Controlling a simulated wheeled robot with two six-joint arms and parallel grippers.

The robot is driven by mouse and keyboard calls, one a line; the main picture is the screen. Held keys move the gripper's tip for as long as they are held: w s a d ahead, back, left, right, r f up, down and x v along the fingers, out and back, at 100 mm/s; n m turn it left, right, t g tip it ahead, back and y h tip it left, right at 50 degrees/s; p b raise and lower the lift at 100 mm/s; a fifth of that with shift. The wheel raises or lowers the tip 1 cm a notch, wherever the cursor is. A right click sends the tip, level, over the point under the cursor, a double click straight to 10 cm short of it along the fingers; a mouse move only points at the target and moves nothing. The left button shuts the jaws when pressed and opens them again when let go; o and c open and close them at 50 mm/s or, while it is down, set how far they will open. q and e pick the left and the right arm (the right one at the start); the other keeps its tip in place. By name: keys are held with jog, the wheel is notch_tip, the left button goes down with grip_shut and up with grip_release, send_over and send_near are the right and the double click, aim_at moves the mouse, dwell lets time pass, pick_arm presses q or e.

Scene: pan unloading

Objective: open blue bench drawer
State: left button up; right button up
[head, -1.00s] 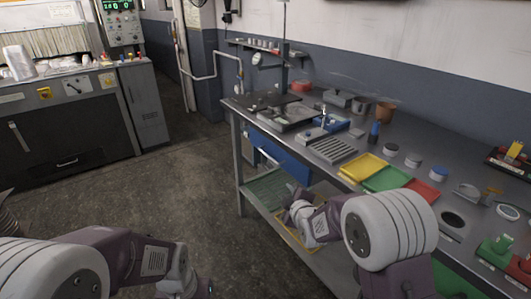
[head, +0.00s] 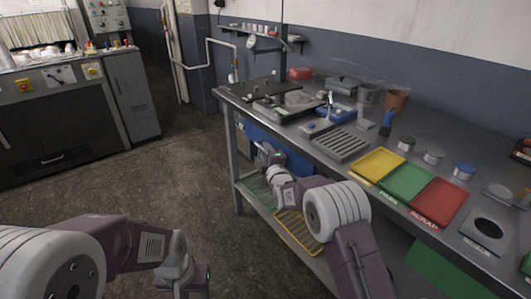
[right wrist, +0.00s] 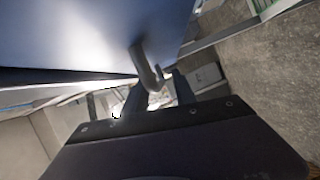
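The blue bench drawer (head: 290,153) is under the left end of the workbench top, and it looks closed. Its blue front (right wrist: 90,35) fills the upper left of the right wrist view, with a grey bar handle (right wrist: 147,68). My right gripper (head: 262,155) is at the drawer front. In the right wrist view its two dark fingers (right wrist: 160,92) are apart, with the end of the handle near the gap between them. I cannot tell whether they touch it. My left gripper (head: 205,278) is low over the floor, mostly hidden by its own wrist.
The workbench (head: 330,170) carries yellow (head: 377,164), green (head: 407,181) and red (head: 438,202) trays and several small items. A lower shelf (head: 250,190) lies under my right arm. A dark machine cabinet (head: 60,115) stands at left. The floor between is clear.

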jog(key=shift+w+a+f, duration=0.1)
jog(key=shift+w, duration=0.3)
grip_shut()
dwell(1.2)
